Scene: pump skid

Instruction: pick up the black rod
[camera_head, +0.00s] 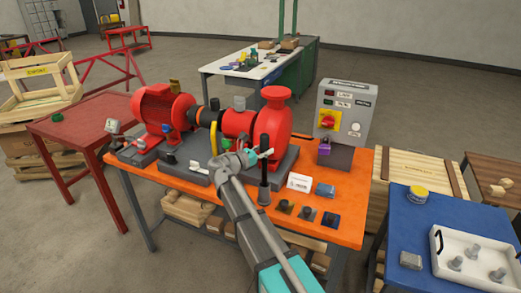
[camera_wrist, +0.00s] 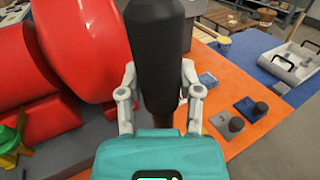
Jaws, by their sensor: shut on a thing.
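The black rod (camera_head: 264,168) stands upright at the front of the red pump on the orange table. It fills the middle of the wrist view (camera_wrist: 158,55), running up out of the frame. My gripper (camera_head: 258,156) has a finger on each side of the rod and is shut on it. In the wrist view the two grey fingers (camera_wrist: 160,100) flank the rod's lower part. The rod's lower end shows in the head view near the table top; I cannot tell whether it touches.
The red pump (camera_head: 275,120) is close behind the rod. A white card (camera_head: 299,182), a blue block (camera_head: 325,190) and several small knobbed plates (camera_head: 307,214) lie to the right on the orange table (camera_head: 350,225). A grey control box (camera_head: 343,110) stands at the back right.

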